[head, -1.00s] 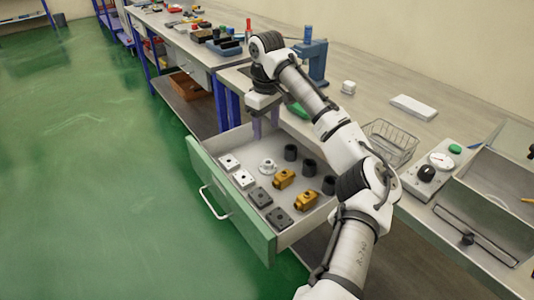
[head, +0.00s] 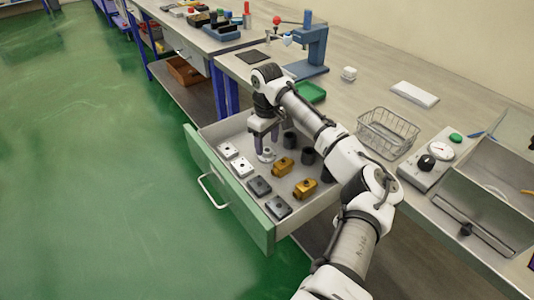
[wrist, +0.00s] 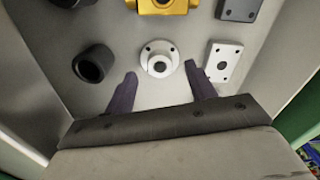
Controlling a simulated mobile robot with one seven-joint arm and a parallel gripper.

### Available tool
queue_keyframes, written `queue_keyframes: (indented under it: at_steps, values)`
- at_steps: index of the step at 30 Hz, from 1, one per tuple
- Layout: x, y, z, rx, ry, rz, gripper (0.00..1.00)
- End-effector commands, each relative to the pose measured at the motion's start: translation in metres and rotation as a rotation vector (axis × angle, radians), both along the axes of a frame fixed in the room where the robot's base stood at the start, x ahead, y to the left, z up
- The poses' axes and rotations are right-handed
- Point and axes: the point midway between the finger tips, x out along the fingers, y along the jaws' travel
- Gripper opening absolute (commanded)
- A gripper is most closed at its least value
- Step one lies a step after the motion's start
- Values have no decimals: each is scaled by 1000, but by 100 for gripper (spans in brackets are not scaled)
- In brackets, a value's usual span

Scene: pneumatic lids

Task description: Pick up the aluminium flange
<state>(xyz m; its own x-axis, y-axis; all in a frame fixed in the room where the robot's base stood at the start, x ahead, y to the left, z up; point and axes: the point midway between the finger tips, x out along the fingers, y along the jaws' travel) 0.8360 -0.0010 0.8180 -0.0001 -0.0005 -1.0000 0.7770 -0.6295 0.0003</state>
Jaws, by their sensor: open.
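The aluminium flange (head: 267,156), a pale round disc with a raised central hub and small holes, sits on the floor of the open drawer (head: 234,190). In the wrist view the flange (wrist: 159,59) shows nearly whole, just beyond the fingertips and between their lines. My gripper (head: 265,143) points down over the flange, with its dark fingers spread; in the wrist view the gripper (wrist: 161,74) is open and empty. The exact height of the fingertips over the flange is hard to tell.
Black cylinders (wrist: 94,64) stand left of the flange in the wrist view. Light plates (wrist: 223,61), dark plates (head: 259,186) and brass fittings (head: 284,166) share the drawer. The drawer walls are close by. A wire basket (head: 388,132) stands on the bench.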

Motion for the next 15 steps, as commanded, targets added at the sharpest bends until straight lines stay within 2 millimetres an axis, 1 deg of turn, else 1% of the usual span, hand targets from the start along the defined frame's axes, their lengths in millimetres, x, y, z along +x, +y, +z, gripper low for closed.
queue_keyframes:
  at_steps: [3,6,12,13,15]
  values:
    - [0,0,-15,0,1,0,55]
    - [0,0,-22,0,0,1,55]
    - [0,0,-23,0,0,1,55]
    - [0,0,-23,0,0,1,54]
    - [0,0,-23,0,0,0,45]
